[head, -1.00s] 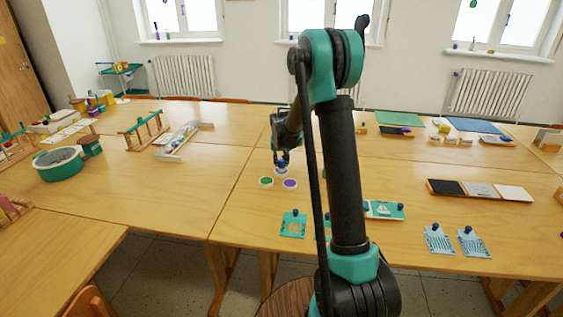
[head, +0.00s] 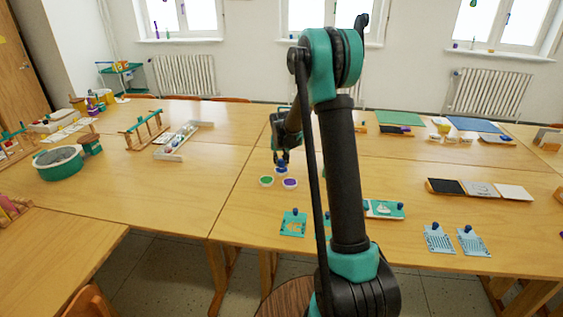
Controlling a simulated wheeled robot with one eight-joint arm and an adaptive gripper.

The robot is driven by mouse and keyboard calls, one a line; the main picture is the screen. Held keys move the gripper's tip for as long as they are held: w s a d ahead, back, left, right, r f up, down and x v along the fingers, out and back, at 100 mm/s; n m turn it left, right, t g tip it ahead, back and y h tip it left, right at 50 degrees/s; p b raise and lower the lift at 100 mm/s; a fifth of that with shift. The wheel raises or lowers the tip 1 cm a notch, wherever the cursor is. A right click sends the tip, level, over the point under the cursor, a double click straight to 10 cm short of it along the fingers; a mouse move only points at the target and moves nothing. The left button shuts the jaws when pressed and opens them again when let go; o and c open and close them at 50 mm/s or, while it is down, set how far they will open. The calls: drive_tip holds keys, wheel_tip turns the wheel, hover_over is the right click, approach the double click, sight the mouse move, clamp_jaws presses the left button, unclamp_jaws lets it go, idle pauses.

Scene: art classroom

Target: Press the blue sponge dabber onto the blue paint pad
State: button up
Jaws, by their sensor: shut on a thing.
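My gripper (head: 281,160) points down over the group of small round paint pads on the middle table. It is shut on the blue sponge dabber (head: 281,168), of which only a small blue part shows below the fingers. The blue paint pad lies directly under the dabber and is mostly hidden by it; I cannot tell whether they touch. The green paint pad (head: 266,181) is in front to the left, and the purple paint pad (head: 289,183) is in front to the right.
Teal stencil cards (head: 293,223) lie near the front edge. Light blue cards (head: 439,238) with blue knobs lie at the right. Black, grey and white tiles (head: 446,186) lie behind them. A round green tub (head: 58,163) stands on the left table. The table left of the pads is clear.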

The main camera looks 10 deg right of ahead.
drive_tip(key=shift+r, duration=3.5)
